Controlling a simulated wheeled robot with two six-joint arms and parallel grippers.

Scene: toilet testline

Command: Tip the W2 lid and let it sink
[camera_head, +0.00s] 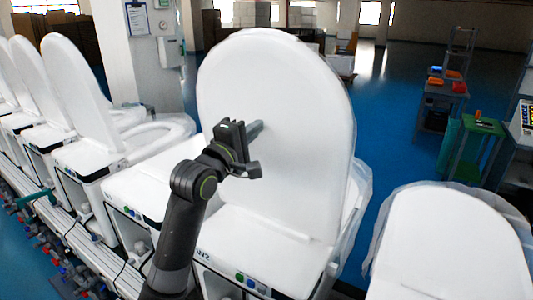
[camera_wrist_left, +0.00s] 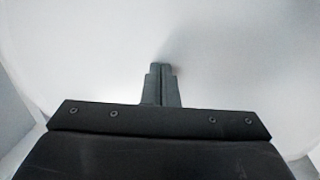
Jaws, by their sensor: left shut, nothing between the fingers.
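The W2 lid (camera_head: 290,90) is a large white oval panel. It stands raised, close to upright, on the white W2 toilet (camera_head: 262,248) in the middle of the head view. My left gripper (camera_head: 257,129) is shut and empty, in front of the lid's face a little left of its middle. In the left wrist view the shut fingers (camera_wrist_left: 162,70) point at the white lid surface (camera_wrist_left: 235,60), which fills most of the picture. Their tips look at or very near the surface; I cannot tell whether they touch. My right gripper is not in view.
Several white toilets with raised lids (camera_head: 75,85) stand in a row at left. A toilet with its lid down (camera_head: 450,245) is at right, partly wrapped in plastic. Hoses and fittings (camera_head: 62,255) run along the lower left. Blue floor (camera_head: 395,140) is open behind.

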